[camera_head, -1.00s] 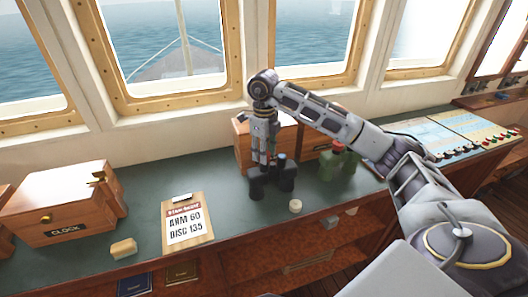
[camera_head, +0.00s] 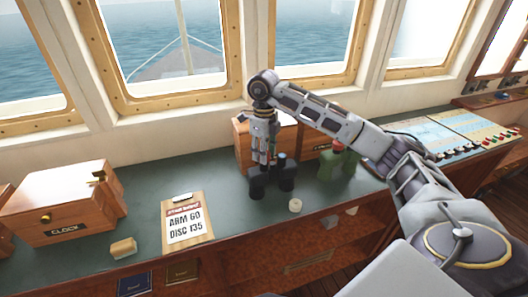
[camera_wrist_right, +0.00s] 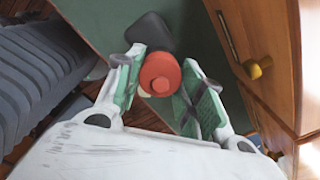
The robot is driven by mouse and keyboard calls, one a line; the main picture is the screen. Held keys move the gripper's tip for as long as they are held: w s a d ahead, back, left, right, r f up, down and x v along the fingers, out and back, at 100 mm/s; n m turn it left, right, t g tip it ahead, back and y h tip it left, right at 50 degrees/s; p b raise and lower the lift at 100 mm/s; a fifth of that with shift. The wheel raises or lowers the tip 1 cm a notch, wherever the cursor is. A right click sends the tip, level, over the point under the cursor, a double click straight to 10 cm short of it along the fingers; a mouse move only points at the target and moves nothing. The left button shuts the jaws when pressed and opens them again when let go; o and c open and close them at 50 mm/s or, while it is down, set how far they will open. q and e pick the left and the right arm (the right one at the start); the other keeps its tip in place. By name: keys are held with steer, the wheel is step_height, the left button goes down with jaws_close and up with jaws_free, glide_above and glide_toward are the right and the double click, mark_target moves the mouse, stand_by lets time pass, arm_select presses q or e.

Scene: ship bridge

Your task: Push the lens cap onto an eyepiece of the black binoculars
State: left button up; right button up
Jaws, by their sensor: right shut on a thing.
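The black binoculars (camera_head: 284,180) stand upright on the green desk top, below my right gripper (camera_head: 263,160). Their right-hand eyepiece, with a bluish top, shows beside the fingers; the left-hand one is hidden behind them. In the right wrist view my right gripper (camera_wrist_right: 158,82) is shut on a round orange-red piece, which looks like the lens cap (camera_wrist_right: 160,72). Part of the dark binoculars (camera_wrist_right: 150,32) shows beyond it. Whether the cap touches the eyepiece cannot be told. My left gripper is not in view.
Green binoculars (camera_head: 340,165) with a red top stand close on the right. A wooden box (camera_head: 242,145) is right behind the gripper. A pale round piece (camera_head: 295,205) lies near the front edge. A clipboard (camera_head: 184,222) and clock box (camera_head: 62,200) are left.

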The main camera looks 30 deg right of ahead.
steer(key=shift+f+b, duration=0.45)
steer(key=shift+f, duration=0.35)
stand_by(1.6)
stand_by(0.3)
steer(key=o, duration=0.8)
steer(key=o, duration=0.4)
steer(key=shift+r, duration=0.2)
steer(key=shift+r+p, duration=2.3)
steer(key=shift+r, duration=1.05)
